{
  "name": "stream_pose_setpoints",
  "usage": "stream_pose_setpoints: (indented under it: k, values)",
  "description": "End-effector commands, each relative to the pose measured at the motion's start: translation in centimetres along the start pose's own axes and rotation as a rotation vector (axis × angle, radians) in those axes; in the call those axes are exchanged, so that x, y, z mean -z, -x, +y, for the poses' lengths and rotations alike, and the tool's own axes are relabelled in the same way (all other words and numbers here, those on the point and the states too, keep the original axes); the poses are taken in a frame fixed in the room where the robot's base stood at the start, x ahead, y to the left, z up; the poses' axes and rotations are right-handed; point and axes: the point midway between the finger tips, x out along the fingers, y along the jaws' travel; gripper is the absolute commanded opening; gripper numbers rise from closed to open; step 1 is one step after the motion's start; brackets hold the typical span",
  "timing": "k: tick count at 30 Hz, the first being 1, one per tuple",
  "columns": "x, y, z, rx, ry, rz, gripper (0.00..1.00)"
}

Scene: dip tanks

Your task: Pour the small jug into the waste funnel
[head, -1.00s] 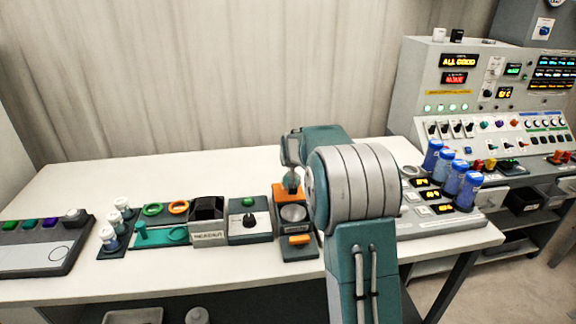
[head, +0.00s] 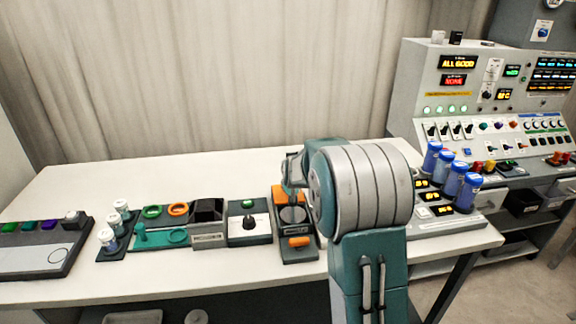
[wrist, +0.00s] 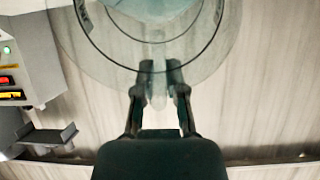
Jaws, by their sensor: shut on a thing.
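In the wrist view my gripper (wrist: 160,78) is shut on the handle of a clear, see-through jug (wrist: 222,42). The jug fills the top middle of that view, with its round rim showing as a dark circle. Something pale blue-green shows inside the rim; I cannot tell how full the jug is. In the head view my arm covers the gripper and most of the space behind it, and I cannot make out the jug there. I cannot pick out the waste funnel for certain in either view.
A white bench (head: 80,187) carries a row of devices, including a black and orange station (head: 296,249) close to my arm and a grey knob box (head: 249,231). Blue-capped bottles (head: 467,192) stand to the right, before a control console (head: 470,90). The bench's back left is clear.

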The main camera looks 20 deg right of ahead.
Motion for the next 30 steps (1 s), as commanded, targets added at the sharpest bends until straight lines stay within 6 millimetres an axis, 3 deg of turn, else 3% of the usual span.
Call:
stream_pose_setpoints:
  k: [30]
  values:
    - [-1.1,3.8,0.0,0.023,-0.011,0.511,0.0]
